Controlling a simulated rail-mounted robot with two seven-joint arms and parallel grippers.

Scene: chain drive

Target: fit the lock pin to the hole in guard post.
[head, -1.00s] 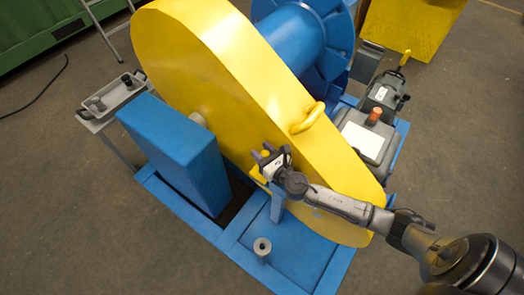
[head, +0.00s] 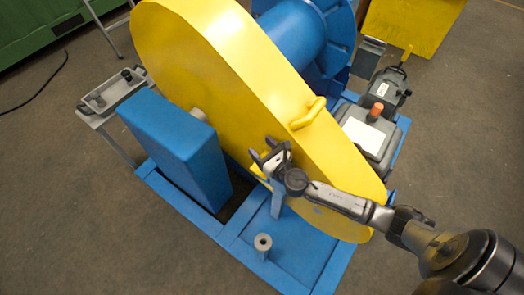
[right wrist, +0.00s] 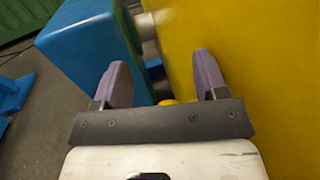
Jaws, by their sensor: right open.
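My right gripper (head: 262,150) is beside the face of the yellow guard (head: 235,90), just above a blue upright post (head: 277,198) on the base frame. Its fingers are spread in the right wrist view (right wrist: 161,82). A small rounded yellow piece (right wrist: 168,102) shows low between the fingers, partly hidden by the gripper body. I cannot tell whether it is the lock pin's head. A yellow bit (head: 262,172) also shows beside the post in the head view. The hole in the post is not visible. My left gripper is not in view.
A blue box housing (head: 175,150) stands left of the gripper. A grey hollow cylinder (head: 263,244) stands on the blue base frame (head: 290,245). A yellow handle (head: 308,114) sticks out of the guard. A tray (head: 112,95) with dark parts is at left.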

